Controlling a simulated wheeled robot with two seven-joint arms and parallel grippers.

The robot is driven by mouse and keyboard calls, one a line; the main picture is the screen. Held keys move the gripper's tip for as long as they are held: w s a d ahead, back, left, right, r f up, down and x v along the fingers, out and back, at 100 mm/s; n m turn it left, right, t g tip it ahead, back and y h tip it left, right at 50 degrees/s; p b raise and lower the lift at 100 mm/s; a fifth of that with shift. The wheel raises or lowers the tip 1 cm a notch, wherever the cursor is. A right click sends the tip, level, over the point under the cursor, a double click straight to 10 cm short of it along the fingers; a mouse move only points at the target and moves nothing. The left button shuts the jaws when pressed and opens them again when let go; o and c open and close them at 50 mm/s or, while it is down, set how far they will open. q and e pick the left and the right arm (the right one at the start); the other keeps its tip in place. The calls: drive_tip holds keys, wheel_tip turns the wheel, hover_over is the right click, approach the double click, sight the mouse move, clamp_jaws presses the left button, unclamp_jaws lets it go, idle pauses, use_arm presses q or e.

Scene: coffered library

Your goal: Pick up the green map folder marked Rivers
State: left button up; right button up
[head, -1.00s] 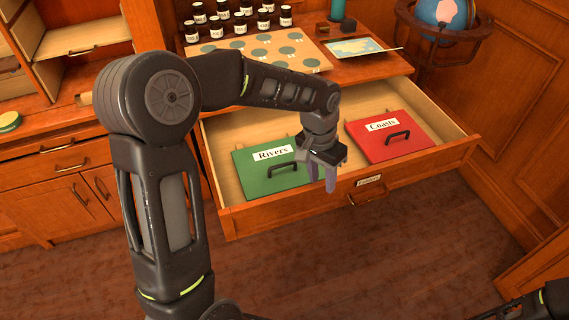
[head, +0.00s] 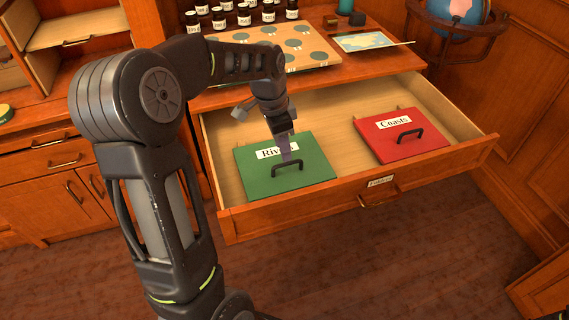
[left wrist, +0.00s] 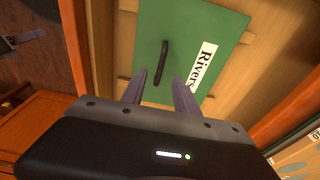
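The green map folder marked Rivers (head: 300,152) lies flat in the left part of the open drawer, with a dark handle on its top. It also shows in the left wrist view (left wrist: 206,30), its handle (left wrist: 162,62) beyond the fingertips. My left gripper (head: 287,160) is over the folder, close to the handle in the head view. A red folder marked Coasts (head: 385,140) lies in the right part of the drawer.
The open drawer (head: 437,172) has a raised front wall with a label and pull. Above it, the cabinet top (head: 368,66) holds small jars, a tray of discs and a map. A globe (head: 452,12) stands at the back right.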

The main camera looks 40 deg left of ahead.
sight(288, 164)
use_arm(q)
drive_tip(key=shift+w+d+f, duration=0.15)
drive_tip(key=shift+f, duration=1.15)
drive_tip(key=shift+w+d+f, duration=0.1)
drive_tip(key=shift+w+f, duration=0.05)
drive_tip(key=shift+f, duration=0.7)
drive_tip(key=shift+w+d+f, duration=0.1)
drive_tip(key=shift+w+f, duration=0.05)
drive_tip(key=shift+f, duration=0.75)
drive_tip(key=shift+w+d+f, duration=0.1)
drive_tip(key=shift+w+f, duration=0.05)
drive_tip(key=shift+f, duration=0.7)
clamp_jaws()
